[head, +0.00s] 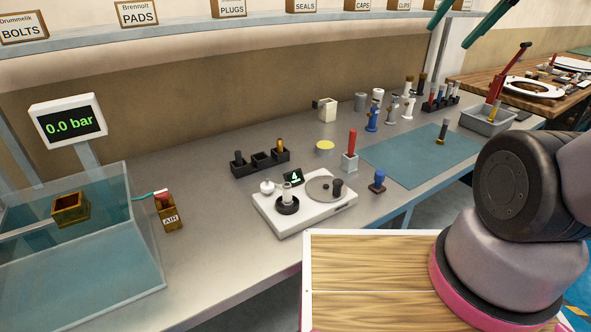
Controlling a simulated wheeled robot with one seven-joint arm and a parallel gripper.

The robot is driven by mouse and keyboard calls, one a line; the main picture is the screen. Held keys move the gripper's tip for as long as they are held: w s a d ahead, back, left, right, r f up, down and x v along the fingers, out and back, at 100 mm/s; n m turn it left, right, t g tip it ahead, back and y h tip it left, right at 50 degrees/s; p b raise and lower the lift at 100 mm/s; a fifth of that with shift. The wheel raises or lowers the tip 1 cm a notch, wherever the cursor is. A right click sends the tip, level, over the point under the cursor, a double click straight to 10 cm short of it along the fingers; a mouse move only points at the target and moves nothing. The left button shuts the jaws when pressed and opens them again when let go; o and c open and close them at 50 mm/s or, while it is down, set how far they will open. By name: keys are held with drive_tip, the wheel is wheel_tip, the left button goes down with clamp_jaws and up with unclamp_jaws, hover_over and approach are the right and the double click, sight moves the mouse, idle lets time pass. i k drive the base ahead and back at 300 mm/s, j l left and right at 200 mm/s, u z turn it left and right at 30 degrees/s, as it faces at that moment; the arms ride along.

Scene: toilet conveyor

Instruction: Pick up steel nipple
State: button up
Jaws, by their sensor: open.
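I cannot tell for sure which piece is the steel nipple. A small silvery upright fitting (287,194) stands in a black ring on the white device on the bench. A plain grey cylinder (360,102) and a grey flanged piece (392,111) stand farther back among several small parts. A dark grey upright piece with a brass-coloured foot (442,132) stands on the teal mat (405,160). My gripper is out of the picture; only thick links of my arm show at the right, well in front of these parts.
A water tank (145,235) and pressure display (68,122) stand at the left. A black holder (246,168), white device (262,213), red-handled block (350,162), blue-topped piece (377,183) and grey bin (478,122) stand on the bench. Much of the mat is clear.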

sight(287, 203)
drive_tip(key=k+j+u, duration=0.1)
drive_tip(key=j, duration=0.25)
drive_tip(key=k+j+u, duration=0.15)
drive_tip(key=j, duration=0.2)
drive_tip(key=k+j+u, duration=0.1)
drive_tip(key=j, duration=0.25)
drive_tip(key=k+j+u, duration=0.1)
drive_tip(key=j, duration=0.25)
